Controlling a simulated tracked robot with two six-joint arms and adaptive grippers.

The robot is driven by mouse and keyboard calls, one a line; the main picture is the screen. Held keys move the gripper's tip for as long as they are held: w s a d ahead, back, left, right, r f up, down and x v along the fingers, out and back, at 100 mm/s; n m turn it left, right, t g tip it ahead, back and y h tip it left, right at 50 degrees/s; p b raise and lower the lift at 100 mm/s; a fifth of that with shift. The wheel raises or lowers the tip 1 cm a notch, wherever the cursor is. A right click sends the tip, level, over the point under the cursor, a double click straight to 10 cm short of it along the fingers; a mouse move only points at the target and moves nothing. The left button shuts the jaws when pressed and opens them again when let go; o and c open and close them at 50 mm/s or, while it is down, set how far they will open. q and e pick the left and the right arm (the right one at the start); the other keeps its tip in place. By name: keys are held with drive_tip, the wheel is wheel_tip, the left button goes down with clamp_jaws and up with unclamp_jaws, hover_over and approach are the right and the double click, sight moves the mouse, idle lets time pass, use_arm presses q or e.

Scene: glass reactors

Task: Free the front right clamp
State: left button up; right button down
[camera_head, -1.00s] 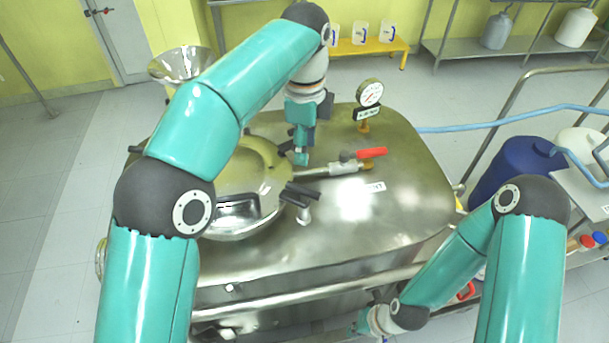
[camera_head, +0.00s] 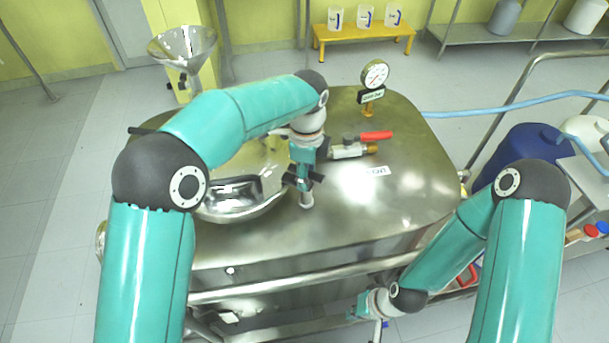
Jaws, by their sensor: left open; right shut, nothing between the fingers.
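The front right clamp (camera_head: 306,198) stands at the right front edge of the round lid (camera_head: 245,200) on the steel reactor (camera_head: 400,210). Its pale post shows below my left gripper (camera_head: 303,179). That gripper is open and points down right at the clamp's dark top, with its fingers overlapping it in the view. I cannot tell whether they touch it. My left arm crosses over the lid and hides much of it and any clamps behind. My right gripper (camera_head: 358,310) is shut and empty, low in front of the reactor, right of centre.
A valve with a red handle (camera_head: 376,135) and a pressure gauge (camera_head: 375,73) stand on the reactor behind the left gripper. A steel funnel (camera_head: 183,46) is at the back left. A front rail (camera_head: 290,282) runs along the reactor. A blue drum (camera_head: 515,158) stands right.

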use_arm(q)
drive_tip(key=shift+f, duration=0.65)
